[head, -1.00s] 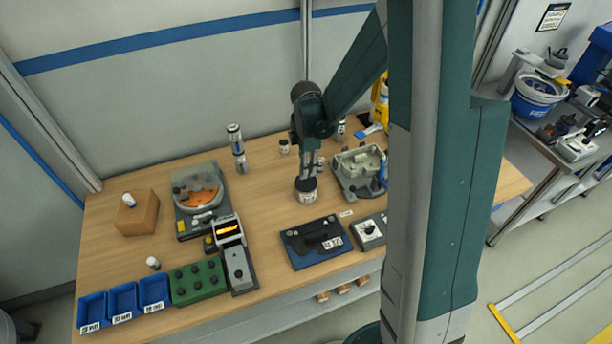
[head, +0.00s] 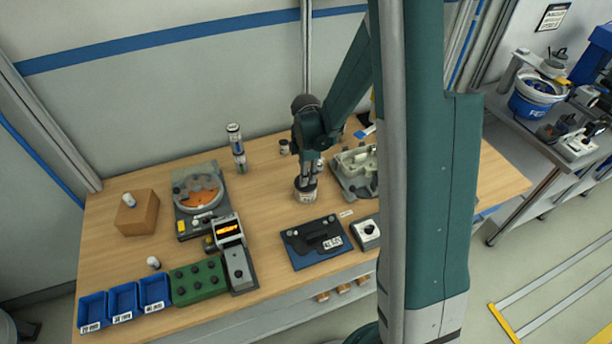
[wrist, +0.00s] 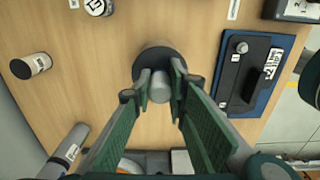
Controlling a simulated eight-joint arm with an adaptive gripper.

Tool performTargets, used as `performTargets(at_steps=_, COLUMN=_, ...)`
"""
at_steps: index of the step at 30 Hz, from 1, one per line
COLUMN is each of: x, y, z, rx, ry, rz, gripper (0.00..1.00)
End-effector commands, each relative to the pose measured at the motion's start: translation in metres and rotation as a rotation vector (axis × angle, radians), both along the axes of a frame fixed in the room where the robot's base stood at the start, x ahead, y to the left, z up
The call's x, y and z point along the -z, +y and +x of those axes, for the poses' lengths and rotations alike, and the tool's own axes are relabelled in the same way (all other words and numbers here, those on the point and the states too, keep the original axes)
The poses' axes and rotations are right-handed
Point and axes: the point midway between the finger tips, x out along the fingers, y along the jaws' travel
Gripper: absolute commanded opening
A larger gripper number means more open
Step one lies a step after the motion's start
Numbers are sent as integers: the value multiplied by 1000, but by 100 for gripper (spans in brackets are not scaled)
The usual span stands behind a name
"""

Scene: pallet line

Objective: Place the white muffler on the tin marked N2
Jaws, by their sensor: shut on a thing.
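My gripper (wrist: 161,92) points down over a tin with a dark lid (wrist: 168,62), its fingers on either side of a pale grey-white cylinder, the muffler (wrist: 160,88). In the head view my gripper (head: 311,172) is directly above this tin (head: 305,191), which stands on the bench. The muffler is upright over the lid; I cannot tell whether it touches it. The tin's marking is not readable. Another dark-lidded tin (head: 284,147) stands behind, to the left.
A cardboard box (head: 137,214) with a small white cylinder on top is far left. A round-dish device (head: 200,198) and a tall cylinder (head: 236,147) stand left of the gripper. A grey fixture (head: 350,180) is close right; a dark plate (head: 316,243) lies in front.

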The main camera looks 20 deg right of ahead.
Motion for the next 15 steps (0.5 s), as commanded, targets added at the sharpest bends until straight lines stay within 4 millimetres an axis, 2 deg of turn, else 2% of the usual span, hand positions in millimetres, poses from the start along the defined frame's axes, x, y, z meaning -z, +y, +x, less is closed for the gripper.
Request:
performTargets(at_steps=3, x=3, y=0, z=0, rx=0, ry=0, rz=0, gripper=4)
performTargets(at_steps=4, x=3, y=0, z=0, rx=0, ry=0, rz=0, gripper=17)
performTargets(at_steps=7, x=3, y=0, z=0, rx=0, ry=0, rz=0, gripper=30)
performTargets(at_steps=15, x=2, y=0, z=0, rx=0, ry=0, rz=0, gripper=31)
